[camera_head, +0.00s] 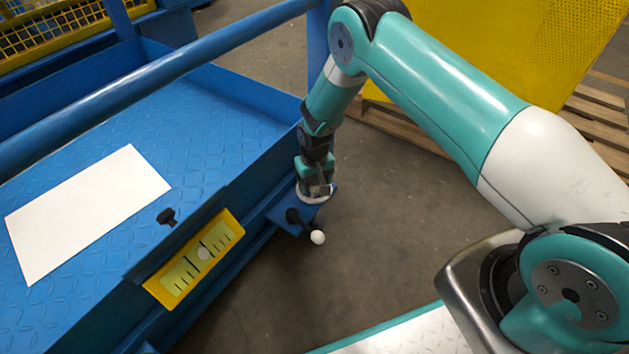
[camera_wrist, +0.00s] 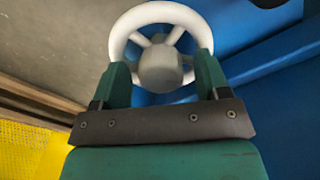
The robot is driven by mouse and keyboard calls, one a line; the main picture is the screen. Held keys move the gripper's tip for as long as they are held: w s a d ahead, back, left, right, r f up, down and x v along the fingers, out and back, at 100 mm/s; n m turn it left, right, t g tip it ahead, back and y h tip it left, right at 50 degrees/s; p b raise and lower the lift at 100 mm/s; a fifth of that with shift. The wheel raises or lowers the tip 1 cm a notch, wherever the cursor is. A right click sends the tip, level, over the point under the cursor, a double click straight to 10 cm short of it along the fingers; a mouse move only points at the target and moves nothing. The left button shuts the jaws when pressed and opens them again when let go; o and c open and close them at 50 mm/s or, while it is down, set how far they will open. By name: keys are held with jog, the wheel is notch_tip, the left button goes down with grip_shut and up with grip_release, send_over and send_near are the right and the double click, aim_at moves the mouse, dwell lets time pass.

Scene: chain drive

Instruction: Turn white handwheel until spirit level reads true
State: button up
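The white handwheel (camera_wrist: 160,12) fills the top middle of the wrist view, its spokes and hub showing. In the head view the handwheel (camera_head: 312,196) lies on a blue bracket, partly hidden by my gripper (camera_head: 317,187). The gripper's green fingers (camera_wrist: 162,75) are spread wide at opposite sides of the wheel, overlapping its rim in the picture. I cannot tell whether they press on it. The spirit level (camera_head: 170,295) has a yellow frame and a green scale with dark marks. Its pale bubble (camera_head: 203,254) appears near the scale's middle; exact centring is too small to judge.
A black crank with a white ball knob (camera_head: 317,237) juts out just below the handwheel. A blue platform (camera_head: 215,105) with a rail, a white sheet (camera_head: 88,212) and a black knob (camera_head: 167,216) is at left. Bare floor (camera_head: 400,225) lies right of the wheel.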

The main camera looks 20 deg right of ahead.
notch_tip(320, 180, up, 18)
jog(key=p, duration=0.7)
jog(key=shift+f, duration=0.25)
